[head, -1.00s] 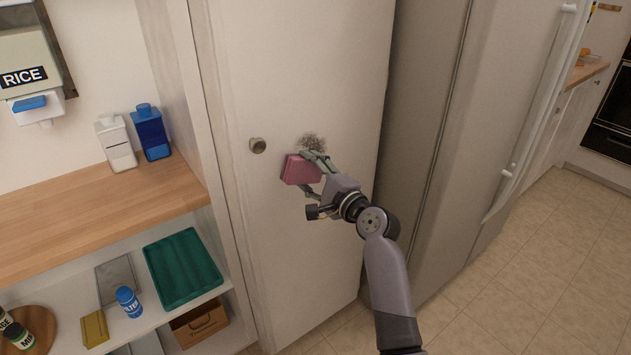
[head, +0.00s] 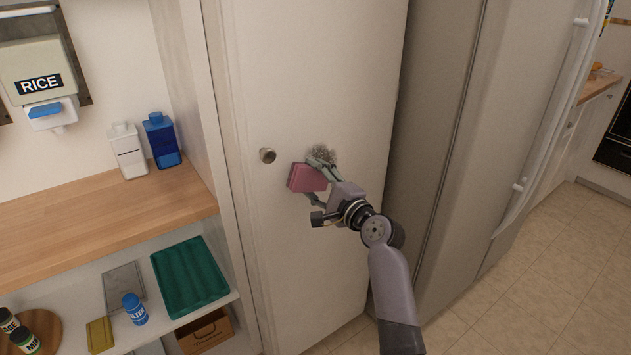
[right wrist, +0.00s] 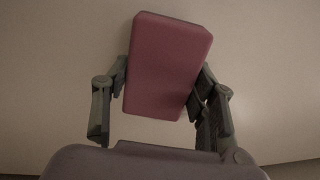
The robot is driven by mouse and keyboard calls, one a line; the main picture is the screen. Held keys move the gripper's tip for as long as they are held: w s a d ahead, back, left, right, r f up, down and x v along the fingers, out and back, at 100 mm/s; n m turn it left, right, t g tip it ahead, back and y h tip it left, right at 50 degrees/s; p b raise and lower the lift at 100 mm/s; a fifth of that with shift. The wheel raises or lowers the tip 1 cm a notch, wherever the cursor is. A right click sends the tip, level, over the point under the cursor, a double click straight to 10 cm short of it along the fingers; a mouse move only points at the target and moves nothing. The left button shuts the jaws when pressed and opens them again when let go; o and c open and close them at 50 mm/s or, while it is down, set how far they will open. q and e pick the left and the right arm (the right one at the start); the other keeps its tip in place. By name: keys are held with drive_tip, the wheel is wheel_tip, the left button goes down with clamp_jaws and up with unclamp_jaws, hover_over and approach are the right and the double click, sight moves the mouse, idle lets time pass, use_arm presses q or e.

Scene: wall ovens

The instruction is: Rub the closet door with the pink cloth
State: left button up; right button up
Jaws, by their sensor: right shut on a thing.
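The closet door (head: 300,70) is a tall off-white panel with a round knob (head: 267,155). A dark smudge (head: 322,154) shows on it, to the right of the knob. My right gripper (head: 318,180) is shut on the pink cloth (head: 306,178), a thick block-like pad, and holds it in front of the door, just below and left of the smudge. In the right wrist view the cloth (right wrist: 168,65) sits between both fingers, with the pale door behind it. I cannot tell whether it touches the door. My left gripper is not in view.
A grey fridge (head: 490,120) stands to the right of the door. At the left, a wooden counter (head: 90,215) holds a white and a blue container (head: 161,140). A green tray (head: 190,275) lies on the shelf below. The floor at the right is clear.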

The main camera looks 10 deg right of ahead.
drive_tip(key=shift+x, duration=0.75)
